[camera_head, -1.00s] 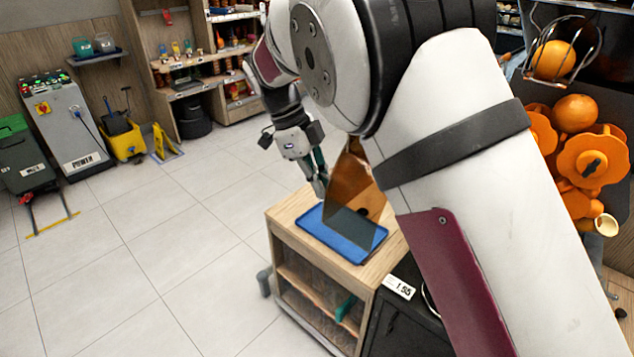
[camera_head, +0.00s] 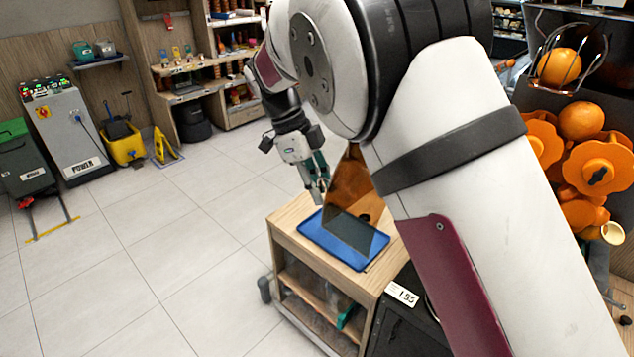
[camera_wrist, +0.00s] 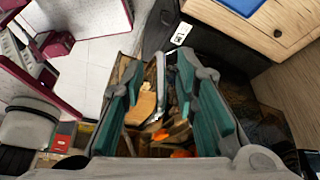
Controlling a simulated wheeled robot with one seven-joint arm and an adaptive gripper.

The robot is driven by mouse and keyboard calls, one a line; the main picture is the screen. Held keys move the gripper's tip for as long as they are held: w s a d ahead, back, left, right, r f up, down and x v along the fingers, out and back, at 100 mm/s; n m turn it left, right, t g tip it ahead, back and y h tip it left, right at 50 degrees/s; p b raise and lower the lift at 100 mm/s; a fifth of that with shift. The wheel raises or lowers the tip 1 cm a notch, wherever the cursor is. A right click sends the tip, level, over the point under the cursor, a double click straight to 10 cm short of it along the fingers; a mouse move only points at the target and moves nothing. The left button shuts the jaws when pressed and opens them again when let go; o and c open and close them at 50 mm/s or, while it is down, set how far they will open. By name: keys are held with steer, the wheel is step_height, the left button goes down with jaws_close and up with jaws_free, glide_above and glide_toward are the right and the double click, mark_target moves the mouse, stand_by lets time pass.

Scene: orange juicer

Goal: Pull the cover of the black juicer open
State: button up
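The black juicer (camera_head: 553,112) is at the right, with orange parts inside. My arm hides much of it. A see-through amber panel (camera_head: 350,195), apparently its cover, stands out left of my arm, above a blue tray. My gripper (camera_head: 318,193) has teal fingers and is beside the panel's left edge in the head view. In the wrist view my gripper (camera_wrist: 158,75) has its fingers well apart. Brown and orange shapes show through the gap, with a pale upright strip. I cannot tell whether the strip is the panel's edge or whether a finger touches it.
The blue tray (camera_head: 322,245) lies on a wooden cabinet (camera_head: 290,222) below the gripper. A price card (camera_head: 402,294) is at its right. Oranges (camera_head: 559,66) sit in a wire rack. The tiled floor (camera_head: 150,260) at left is clear. Shelves and a grey machine (camera_head: 66,130) stand farther back.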

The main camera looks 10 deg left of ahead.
steer(key=v, duration=1.2)
